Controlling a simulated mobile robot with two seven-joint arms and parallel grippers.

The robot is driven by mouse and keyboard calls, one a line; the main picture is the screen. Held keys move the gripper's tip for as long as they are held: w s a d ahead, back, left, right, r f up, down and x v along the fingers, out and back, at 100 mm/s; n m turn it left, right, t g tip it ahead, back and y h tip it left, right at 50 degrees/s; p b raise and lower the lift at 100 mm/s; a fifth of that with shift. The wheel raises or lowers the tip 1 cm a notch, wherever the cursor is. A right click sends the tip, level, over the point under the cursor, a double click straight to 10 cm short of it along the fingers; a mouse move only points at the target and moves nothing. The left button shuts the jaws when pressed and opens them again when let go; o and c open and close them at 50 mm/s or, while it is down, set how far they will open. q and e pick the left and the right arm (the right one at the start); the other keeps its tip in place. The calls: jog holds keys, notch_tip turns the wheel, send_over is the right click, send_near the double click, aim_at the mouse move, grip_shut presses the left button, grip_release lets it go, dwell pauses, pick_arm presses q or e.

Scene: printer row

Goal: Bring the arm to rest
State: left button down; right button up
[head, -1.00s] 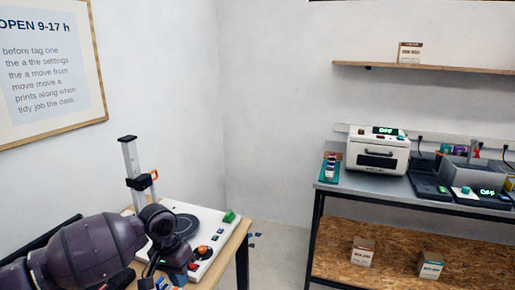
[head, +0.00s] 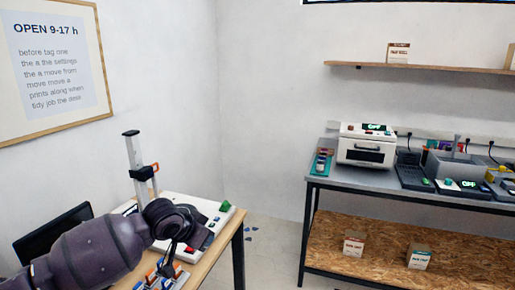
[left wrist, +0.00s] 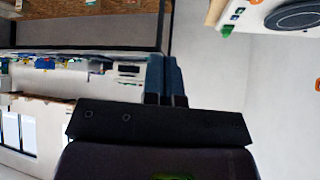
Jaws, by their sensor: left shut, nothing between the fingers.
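My left arm (head: 100,245) comes in from the lower left in the head view, dark purple, bent at the wrist over the near table. Its gripper (head: 170,262) points down in front of the white machine and is partly hidden by the wrist. In the left wrist view the two fingers (left wrist: 167,82) lie together, shut with nothing between them. My right gripper is in neither view.
The white machine (head: 203,208) with an upright post stands on the wooden table (head: 228,240), beside a dark screen (head: 52,232). Blue and orange items (head: 165,275) lie near the gripper. A bench (head: 400,186) with devices stands right.

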pick_arm(q)
jog(key=s+a+f+n+t+y, duration=0.1)
jog(key=s+a+f, duration=0.3)
jog(key=s+f, duration=0.4)
jog(key=s+a+f+n+t+y, duration=0.2)
jog(key=s+a+f, duration=0.3)
jog(key=s, duration=1)
jog(key=s+a+f+n+t+y, duration=0.1)
jog(key=s+a+f, duration=0.4)
jog(key=s+f, duration=0.6)
jog(key=s+n+y, duration=0.1)
jog(key=n, duration=0.1)
jog(key=shift+s+f+n+t, duration=0.2)
jog(key=shift+s+n+t, duration=0.1)
jog(key=shift+n, duration=0.1)
jog(key=shift+a, duration=0.1)
